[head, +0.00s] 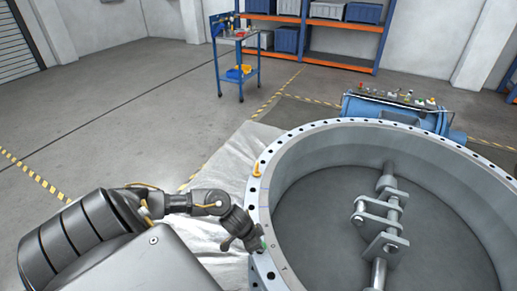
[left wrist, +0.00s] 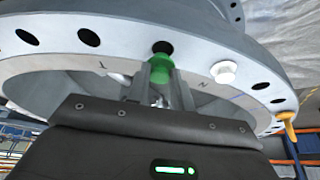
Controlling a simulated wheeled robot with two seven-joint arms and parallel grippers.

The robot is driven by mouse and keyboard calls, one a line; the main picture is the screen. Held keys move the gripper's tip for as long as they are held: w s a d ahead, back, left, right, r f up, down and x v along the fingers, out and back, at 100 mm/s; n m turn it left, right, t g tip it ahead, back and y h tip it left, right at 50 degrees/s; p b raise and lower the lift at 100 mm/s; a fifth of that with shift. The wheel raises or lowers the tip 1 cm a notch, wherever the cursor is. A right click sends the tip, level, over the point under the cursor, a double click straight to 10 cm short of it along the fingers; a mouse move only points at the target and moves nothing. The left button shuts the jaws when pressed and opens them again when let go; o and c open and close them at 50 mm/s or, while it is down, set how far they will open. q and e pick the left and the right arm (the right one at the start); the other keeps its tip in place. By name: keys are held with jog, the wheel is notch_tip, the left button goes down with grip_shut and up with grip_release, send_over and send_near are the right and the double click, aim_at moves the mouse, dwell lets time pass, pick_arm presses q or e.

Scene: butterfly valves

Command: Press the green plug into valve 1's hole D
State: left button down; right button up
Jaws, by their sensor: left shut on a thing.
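My left gripper (head: 254,243) is at the near left part of the valve's flange ring (head: 282,273). In the left wrist view its two fingers (left wrist: 160,80) are shut on the green plug (left wrist: 160,62). The plug's tip is right at a dark flange hole (left wrist: 162,47), part of which shows beyond it; I cannot tell whether the tip has entered. In the head view only a little green of the plug (head: 263,244) shows. Dark marks are on the flange beside this hole, but I cannot read a hole letter. My right gripper is not in view.
A white plug (left wrist: 223,72) sits in a neighbouring hole, and an orange plug (head: 257,170) stands farther along the flange. Other holes are open. The valve's shaft and brackets (head: 378,214) cross its inside. A blue actuator (head: 395,110) is behind; a blue cart (head: 236,60) stands farther back.

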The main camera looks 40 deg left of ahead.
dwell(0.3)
pick_arm(q)
jog(key=shift+s+a+p, duration=0.1)
jog(key=shift+s+p, duration=0.15)
jog(key=shift+p, duration=0.1)
dwell(0.5)
jog(key=shift+p, duration=0.45)
dwell(0.6)
jog(key=shift+f+b, duration=0.3)
jog(key=shift+f, duration=0.4)
jog(key=shift+p, duration=0.4)
jog(key=shift+f, duration=0.15)
dwell(0.7)
